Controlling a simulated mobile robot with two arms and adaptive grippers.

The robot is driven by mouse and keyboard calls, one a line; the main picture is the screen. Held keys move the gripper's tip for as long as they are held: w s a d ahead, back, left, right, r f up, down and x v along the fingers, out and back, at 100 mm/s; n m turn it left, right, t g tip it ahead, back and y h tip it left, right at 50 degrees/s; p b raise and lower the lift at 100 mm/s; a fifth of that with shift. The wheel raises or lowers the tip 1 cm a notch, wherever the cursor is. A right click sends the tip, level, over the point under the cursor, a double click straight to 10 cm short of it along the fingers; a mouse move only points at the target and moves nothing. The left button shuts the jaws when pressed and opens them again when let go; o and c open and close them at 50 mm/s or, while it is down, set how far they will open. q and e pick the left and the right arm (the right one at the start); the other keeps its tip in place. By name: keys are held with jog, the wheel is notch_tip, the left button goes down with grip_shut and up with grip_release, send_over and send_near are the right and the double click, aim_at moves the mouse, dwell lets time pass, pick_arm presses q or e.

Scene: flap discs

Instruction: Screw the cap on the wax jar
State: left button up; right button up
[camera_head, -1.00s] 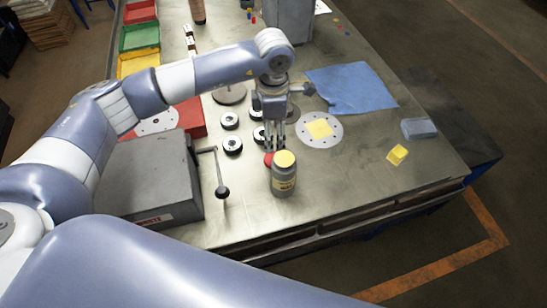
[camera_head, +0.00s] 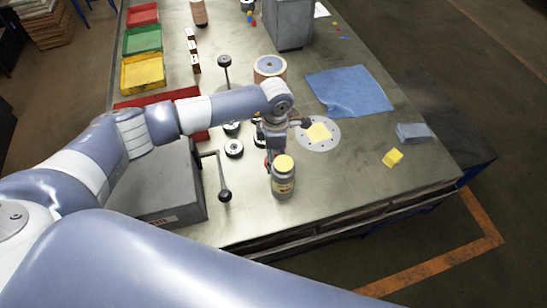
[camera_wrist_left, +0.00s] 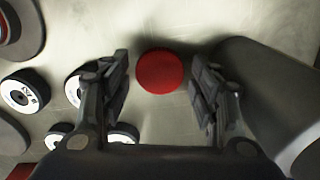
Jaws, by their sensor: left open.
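The wax jar (camera_head: 283,180) stands upright near the table's front edge, grey with a yellow top and a yellow label. The red cap (camera_wrist_left: 161,72) lies on the table beside the jar, apart from it. In the head view the cap is mostly hidden behind the jar and gripper. My left gripper (camera_head: 270,155) is low behind the jar, pointing down. In the left wrist view its open fingers (camera_wrist_left: 160,82) are on either side of the cap, with gaps. The jar's grey side (camera_wrist_left: 258,85) shows right of the right finger. My right gripper is not in view.
Black-and-white discs (camera_head: 233,148) lie left of the gripper. A grey box (camera_head: 158,185) with a ball-ended lever (camera_head: 224,194) stands left of the jar.

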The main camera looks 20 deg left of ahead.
pick_arm(q)
jog(key=shift+f, duration=0.7)
jog(key=c, duration=0.5)
jog(key=shift+r, duration=0.15)
jog(key=shift+r+b, duration=2.4)
jog(key=shift+r, duration=6.55)
